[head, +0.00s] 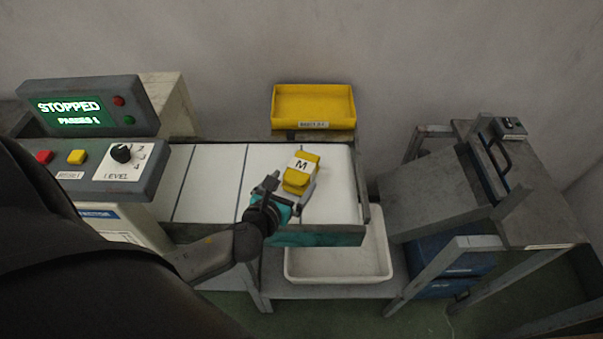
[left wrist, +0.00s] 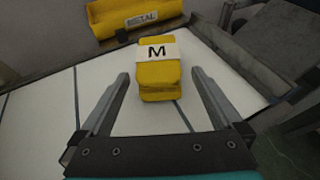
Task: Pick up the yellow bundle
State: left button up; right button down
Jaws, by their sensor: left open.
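The yellow bundle (head: 298,181) lies on the white belt near its right end, with a white band marked M around it. In the left wrist view the yellow bundle (left wrist: 159,72) sits ahead of the fingertips, roughly centred between them. My left gripper (head: 294,192) is open, its fingers pointing at the bundle from the near side. In the left wrist view both fingers of the left gripper (left wrist: 160,76) are spread, with bare belt between their rear parts and the bundle's near end close to the tips. My right gripper is not seen.
A yellow tray (head: 314,124) stands behind the belt (head: 215,185). A white bin (head: 340,279) sits below the belt's right end. A control panel (head: 110,165) with a display reading STOPPED (head: 75,107) is at left. A grey metal stand (head: 535,220) is at right.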

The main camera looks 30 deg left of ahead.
aim_at(302, 171)
pick_arm(q)
jog(key=shift+b+x, duration=0.9)
jog(key=shift+x, duration=2.7)
jog(key=shift+s+a+f, duration=0.1)
jog(key=shift+f, duration=0.05)
